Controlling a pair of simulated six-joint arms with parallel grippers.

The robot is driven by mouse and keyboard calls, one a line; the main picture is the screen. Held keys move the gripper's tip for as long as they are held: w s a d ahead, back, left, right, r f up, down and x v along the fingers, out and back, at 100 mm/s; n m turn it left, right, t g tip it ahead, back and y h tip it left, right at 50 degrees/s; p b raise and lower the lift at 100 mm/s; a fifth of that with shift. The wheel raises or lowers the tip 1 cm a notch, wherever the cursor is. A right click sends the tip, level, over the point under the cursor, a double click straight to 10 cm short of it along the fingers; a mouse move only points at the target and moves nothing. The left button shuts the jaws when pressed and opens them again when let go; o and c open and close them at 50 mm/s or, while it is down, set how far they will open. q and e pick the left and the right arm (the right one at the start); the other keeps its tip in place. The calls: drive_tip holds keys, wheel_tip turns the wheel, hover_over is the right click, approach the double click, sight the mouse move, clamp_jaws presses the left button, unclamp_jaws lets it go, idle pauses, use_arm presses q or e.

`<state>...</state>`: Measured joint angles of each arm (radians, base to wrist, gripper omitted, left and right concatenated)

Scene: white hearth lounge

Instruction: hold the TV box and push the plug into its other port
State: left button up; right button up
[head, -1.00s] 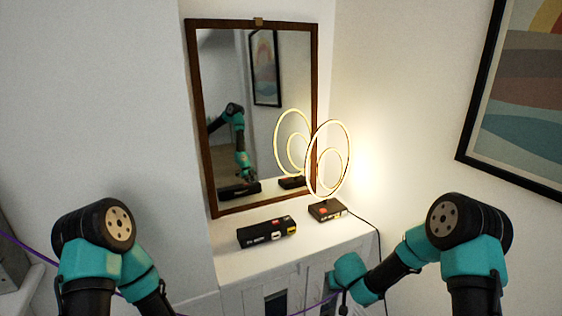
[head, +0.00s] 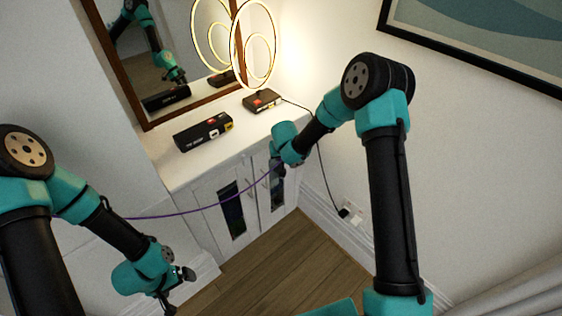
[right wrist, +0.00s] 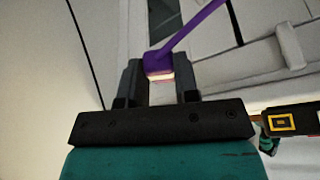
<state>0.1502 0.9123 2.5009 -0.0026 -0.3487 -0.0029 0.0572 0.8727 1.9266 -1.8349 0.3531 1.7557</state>
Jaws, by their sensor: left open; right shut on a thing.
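The TV box is probably the long black box (head: 203,132) lying on the white cabinet top, with white lettering and a yellow-marked right end. My right gripper (head: 276,160) is in front of the cabinet, right of the box and below its top; its fingers are hard to see there. In the right wrist view it is shut on a purple plug (right wrist: 157,64) with a pale end. A purple cable (head: 190,211) runs from the left to that gripper. My left gripper (head: 180,281) is open and empty, low in front of the cabinet, well apart from the box.
A lit ring lamp on a dark base (head: 262,101) stands behind the box, near the mirror (head: 119,62). Its black cord drops to a wall outlet (head: 351,212). The cabinet top (head: 172,169) before the box is clear. A yellow-framed opening (right wrist: 282,122) shows in the right wrist view.

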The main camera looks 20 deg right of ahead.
drive_tip(key=w+a+r+n, duration=0.1)
drive_tip(key=a+r, duration=0.1)
drive_tip(key=a, duration=0.1)
drive_tip(key=w+a+r, duration=0.2)
drive_tip(key=a, duration=0.1)
drive_tip(key=w+a+r+n+y, duration=0.1)
drive_tip(key=w+a+r, duration=0.1)
drive_tip(key=a, duration=0.1)
drive_tip(key=shift+r+n, duration=0.3)
drive_tip(key=shift+r, duration=0.1)
drive_tip(key=shift+w+a+r+n+y, duration=0.15)
drive_tip(key=shift+a+n+y, duration=0.1)
drive_tip(key=shift+a+n, duration=0.35)
drive_tip(key=shift+w+a+n+y, duration=0.2)
drive_tip(key=shift+a+n, duration=0.35)
drive_tip(key=shift+n, duration=0.05)
drive_tip(key=shift+w+a+r+n+y, duration=0.15)
drive_tip(key=shift+a+n+y, duration=0.1)
drive_tip(key=shift+a+n, duration=0.35)
drive_tip(key=shift+w+a, duration=0.3)
drive_tip(key=shift+w, duration=0.3)
drive_tip(key=shift+w+a, duration=0.25)
drive_tip(key=shift+w, duration=0.35)
drive_tip(key=shift+w+a, duration=0.3)
drive_tip(key=shift+w, duration=0.3)
